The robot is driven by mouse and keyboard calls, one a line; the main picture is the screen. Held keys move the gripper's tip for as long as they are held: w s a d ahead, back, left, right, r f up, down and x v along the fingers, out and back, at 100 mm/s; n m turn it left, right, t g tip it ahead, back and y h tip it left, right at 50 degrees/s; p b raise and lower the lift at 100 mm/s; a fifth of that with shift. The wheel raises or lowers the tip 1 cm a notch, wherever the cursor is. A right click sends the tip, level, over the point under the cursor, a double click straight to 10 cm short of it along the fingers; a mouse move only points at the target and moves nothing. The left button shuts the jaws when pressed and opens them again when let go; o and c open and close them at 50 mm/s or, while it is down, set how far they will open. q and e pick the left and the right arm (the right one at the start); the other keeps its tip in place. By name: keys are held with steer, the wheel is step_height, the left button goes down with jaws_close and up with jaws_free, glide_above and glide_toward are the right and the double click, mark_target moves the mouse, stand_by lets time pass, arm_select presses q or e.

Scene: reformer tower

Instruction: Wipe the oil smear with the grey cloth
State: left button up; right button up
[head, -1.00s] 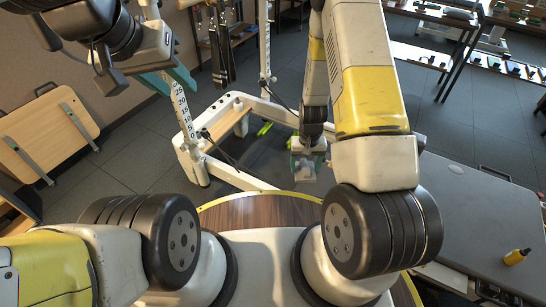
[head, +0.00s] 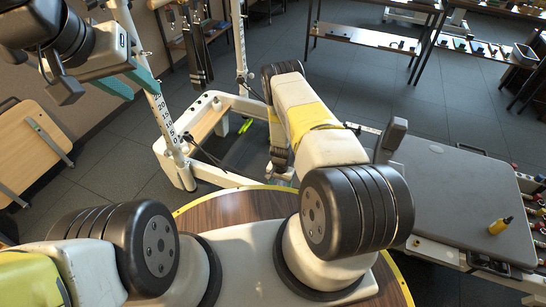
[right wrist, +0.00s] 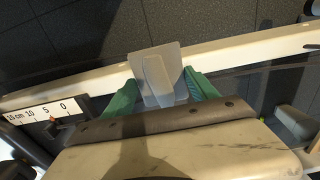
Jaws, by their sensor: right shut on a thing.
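My right gripper (right wrist: 158,95) has green fingers, closed from both sides on a light grey piece, which I take to be the grey cloth (right wrist: 155,72). The cloth spreads out flat beyond the fingertips, with a raised fold in its middle. In the right wrist view it shows in front of a white rail of the tower frame; whether it touches the rail I cannot tell. In the head view the right gripper is mostly hidden behind its own arm. My left gripper (head: 141,88) is empty at the upper left, its teal fingers apart. I cannot make out the oil smear.
The white tower frame (head: 222,180) stands ahead, with a scaled post (head: 158,115) near my left gripper. A wooden panel (head: 32,150) stands at the left. Open floor lies beyond the frame.

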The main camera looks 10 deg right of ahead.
step_height(320, 180, down, 4)
steer(key=shift+f, duration=0.2)
steer(key=shift+w+d+f, duration=0.15)
steer(key=shift+f, duration=0.05)
steer(key=shift+w+d, duration=0.8)
steer(key=shift+w, duration=0.35)
steer(key=shift+f, duration=0.25)
